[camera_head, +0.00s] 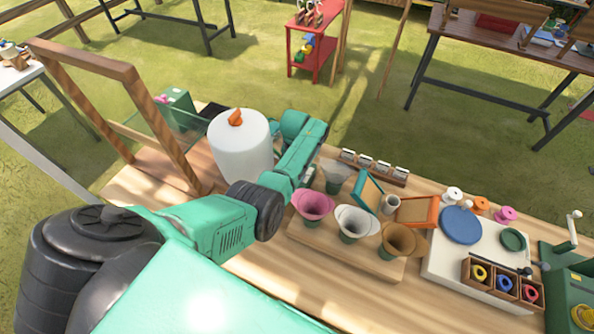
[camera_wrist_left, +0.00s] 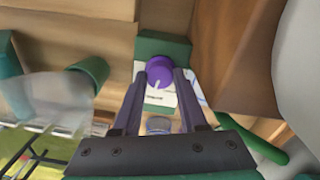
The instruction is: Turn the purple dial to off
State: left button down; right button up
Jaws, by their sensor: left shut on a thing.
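The purple dial (camera_wrist_left: 159,68) sits on a green box (camera_wrist_left: 163,47) with a white label panel, in the left wrist view. A pale pointer mark shows on the dial's lower side; the label text is too small to read. My left gripper (camera_wrist_left: 159,76) has its two dark fingers on either side of the dial, shut on it. In the head view the green box (camera_head: 178,105) stands behind the wooden frame. There my left arm reaches past the white cylinder, and its gripper is hidden. My right gripper is not in view.
The white cylinder (camera_head: 241,150) with an orange top stands close to my left arm. A wooden frame (camera_head: 185,150) stands at the left. Flower-like cones on a wooden board (camera_head: 300,237) and a white board (camera_head: 432,264) are to the right.

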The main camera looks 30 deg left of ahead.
pick_arm(q)
jog(key=shift+m, duration=1.3)
jog(key=shift+c, duration=2.2)
grip_release()
jog(key=shift+w, duration=0.1)
notch_tip(320, 180, up, 15)
jog(key=b, duration=0.2)
jog(key=shift+a+f+b, duration=0.2)
jog(key=shift+a+b, duration=0.05)
jog(key=shift+b, duration=0.05)
jog(key=shift+f, duration=0.1)
